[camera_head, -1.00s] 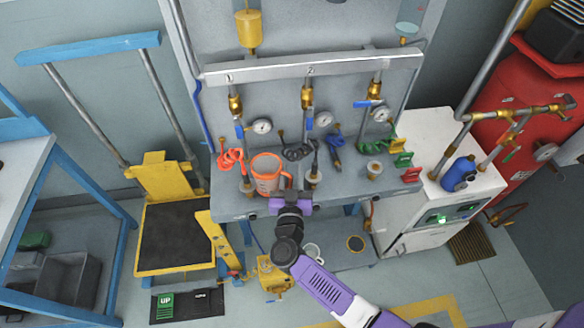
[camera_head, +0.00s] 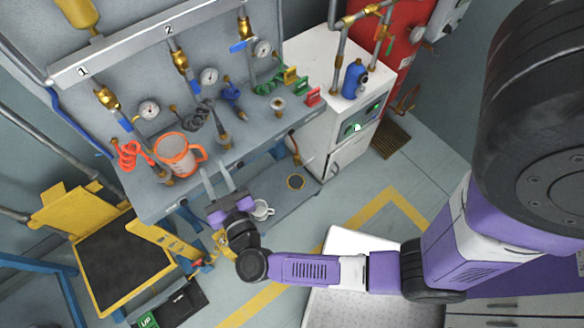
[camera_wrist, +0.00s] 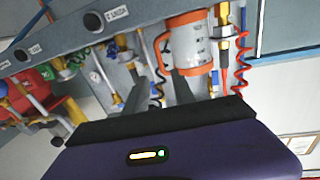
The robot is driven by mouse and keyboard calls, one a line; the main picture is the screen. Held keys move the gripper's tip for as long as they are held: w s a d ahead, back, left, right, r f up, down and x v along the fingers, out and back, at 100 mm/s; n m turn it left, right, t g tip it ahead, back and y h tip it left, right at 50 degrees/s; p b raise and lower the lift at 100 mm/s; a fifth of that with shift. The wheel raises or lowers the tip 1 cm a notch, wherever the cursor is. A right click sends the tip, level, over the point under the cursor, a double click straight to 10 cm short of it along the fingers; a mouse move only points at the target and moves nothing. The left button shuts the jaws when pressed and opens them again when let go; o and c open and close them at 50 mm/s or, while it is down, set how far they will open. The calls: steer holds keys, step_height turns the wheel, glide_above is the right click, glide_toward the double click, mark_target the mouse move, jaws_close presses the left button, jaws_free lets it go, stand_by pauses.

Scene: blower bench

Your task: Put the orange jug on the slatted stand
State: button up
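The orange jug (camera_head: 176,158) stands upright on the grey bench near its front edge, with a see-through body, orange rim and a handle on its right side. In the wrist view the jug (camera_wrist: 190,45) shows just beyond the fingers, its handle in line with the gap between them. My gripper (camera_head: 215,172) is open and empty, its two fingers apart, to the right of the jug at the bench's front edge. A brown slatted piece (camera_head: 390,140), apparently the slatted stand, is low at floor level right of the white cabinet.
Coiled hoses, gauges and brass valves crowd the bench (camera_head: 150,205) behind the jug. A white cabinet (camera_head: 335,85) with a blue bottle (camera_head: 354,77) stands at the bench's right. A white cup (camera_head: 262,210) is on the lower shelf.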

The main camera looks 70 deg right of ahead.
steer(key=s+a+r+n+y, duration=0.2)
steer(key=s+r+n+y, duration=0.1)
steer(key=s, duration=0.5)
steer(key=s+a+r+n+t+y, duration=0.1)
steer(key=s+a+r+n+y, duration=0.2)
steer(key=s+r+y, duration=0.2)
steer(key=s+a+r+n+y, duration=0.2)
steer(key=s+r, duration=0.5)
steer(key=s, duration=0.4)
steer(key=shift+s+a+n+t+y, duration=0.2)
steer(key=shift+n+t+y, duration=0.25)
steer(key=shift+y, duration=0.65)
steer(key=shift+s+r+g, duration=0.25)
steer(key=shift+s, duration=0.05)
steer(key=shift+c, duration=1.2)
